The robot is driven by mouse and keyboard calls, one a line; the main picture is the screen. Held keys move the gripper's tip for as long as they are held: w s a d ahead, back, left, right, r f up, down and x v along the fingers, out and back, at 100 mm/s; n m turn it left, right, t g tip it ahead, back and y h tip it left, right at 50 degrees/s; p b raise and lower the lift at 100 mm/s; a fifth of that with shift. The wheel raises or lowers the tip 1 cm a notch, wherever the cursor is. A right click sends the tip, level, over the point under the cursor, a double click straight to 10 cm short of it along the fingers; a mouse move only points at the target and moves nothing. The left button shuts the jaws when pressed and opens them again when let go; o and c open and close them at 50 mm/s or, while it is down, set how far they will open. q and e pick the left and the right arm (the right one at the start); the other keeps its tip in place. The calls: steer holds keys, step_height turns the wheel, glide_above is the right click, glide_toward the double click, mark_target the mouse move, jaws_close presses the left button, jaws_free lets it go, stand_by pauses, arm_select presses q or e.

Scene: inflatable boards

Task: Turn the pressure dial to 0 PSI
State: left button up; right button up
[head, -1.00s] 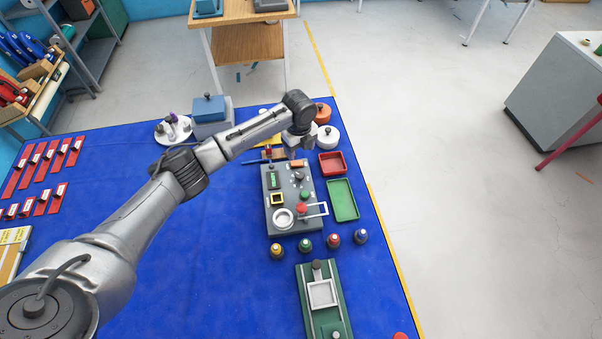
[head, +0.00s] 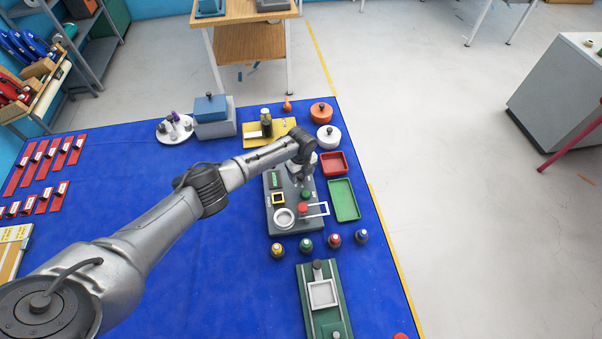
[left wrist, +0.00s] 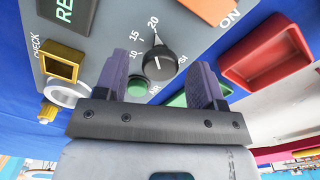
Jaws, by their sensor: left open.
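The pressure dial is a black round knob (left wrist: 158,66) on the grey control panel (left wrist: 95,30), seen in the left wrist view. In the head view the left gripper (head: 300,180) hangs over the far part of the panel (head: 284,226) and hides the dial. My right gripper is not in view.
A green button (left wrist: 137,86), a yellow-framed CHECK window (left wrist: 61,62) and an orange switch (left wrist: 215,8) lie near the dial. A red tray (head: 333,164) and a green tray (head: 344,200) stand right of the panel. Several capped bottles (head: 306,243) stand in front.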

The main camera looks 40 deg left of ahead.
arm_select(q)
steer(key=shift+f, duration=0.25)
steer(key=c, duration=0.9)
